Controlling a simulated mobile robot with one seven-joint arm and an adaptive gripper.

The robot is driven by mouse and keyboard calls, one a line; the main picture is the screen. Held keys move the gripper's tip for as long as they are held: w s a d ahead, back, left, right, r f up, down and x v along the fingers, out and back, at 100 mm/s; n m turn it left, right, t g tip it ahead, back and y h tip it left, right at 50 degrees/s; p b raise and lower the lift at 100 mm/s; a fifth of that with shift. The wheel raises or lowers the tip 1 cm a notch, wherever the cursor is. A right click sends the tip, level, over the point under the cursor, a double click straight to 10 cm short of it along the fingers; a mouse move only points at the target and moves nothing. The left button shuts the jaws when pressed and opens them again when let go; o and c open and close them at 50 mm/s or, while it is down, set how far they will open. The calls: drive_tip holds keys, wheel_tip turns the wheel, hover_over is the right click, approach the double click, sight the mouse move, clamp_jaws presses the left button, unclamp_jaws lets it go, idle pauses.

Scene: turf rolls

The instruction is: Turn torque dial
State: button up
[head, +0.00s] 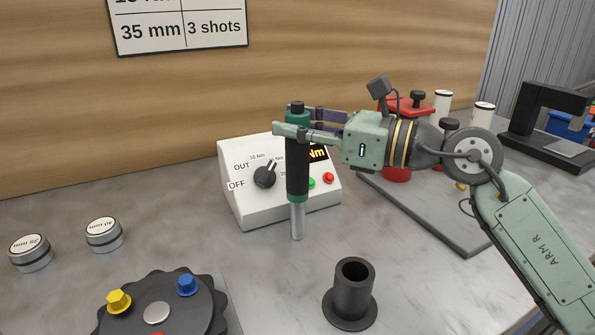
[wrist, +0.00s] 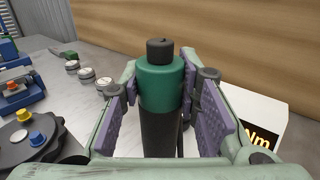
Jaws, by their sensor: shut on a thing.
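The torque dial (head: 264,177) is a black knob on the sloped face of a white box (head: 247,207). Its pointer seems to aim upward and slightly right; labels OFF, OUT and 10 Nm surround it. My gripper (head: 297,128) is shut on a green and black driver (head: 297,172), upright with its silver shaft down. The driver is in front of the box and hides part of its face, right of the dial. In the wrist view the driver (wrist: 160,85) stands between the purple finger pads. The shaft tip is hidden there.
A black flanged tube (head: 353,285) stands at the front. A dark rotary plate (head: 200,310) with coloured hex pieces is at front left, and two labelled round weights (head: 104,235) lie left. A grey board (head: 445,230) with red parts is at right. Bare table lies left of the box.

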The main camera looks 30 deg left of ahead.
clamp_jaws()
idle(0.3)
idle(0.4)
